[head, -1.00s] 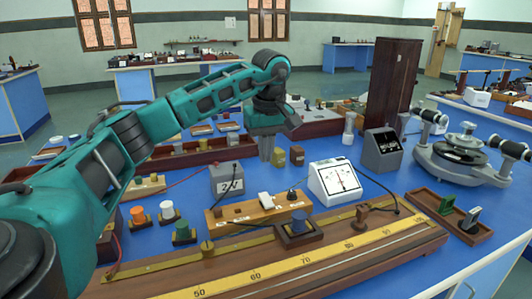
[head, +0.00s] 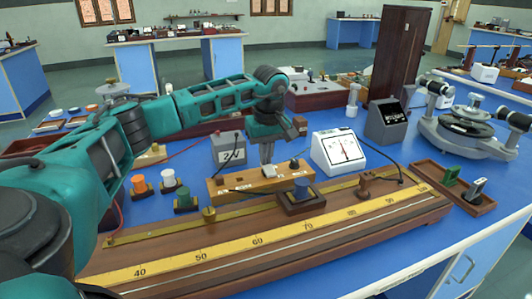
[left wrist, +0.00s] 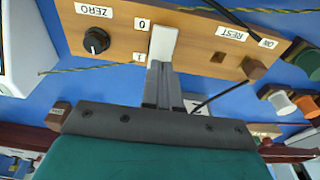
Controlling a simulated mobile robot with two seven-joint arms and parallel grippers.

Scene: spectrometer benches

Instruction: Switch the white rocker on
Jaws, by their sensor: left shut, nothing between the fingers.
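The white rocker (left wrist: 164,45) is set in a wooden control board (left wrist: 200,35), between a 0 label (left wrist: 142,24) and a 1 label (left wrist: 138,57) in the left wrist view. In the head view the rocker (head: 269,172) sits on the board (head: 225,185) mid-bench, partly behind my fingers. My left gripper (head: 267,160) is shut and empty, pointing down at the rocker. In the left wrist view its fingertips (left wrist: 160,68) overlap the rocker's end by the 1 label. I cannot tell whether they touch it. My right gripper is not in view.
A black ZERO knob (left wrist: 96,40) is on the same board. A white meter (head: 338,150) stands right of it and a grey 2V box (head: 229,149) behind it. A long wooden scale (head: 290,240) lies in front, with a blue-topped block (head: 301,195) close to the board.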

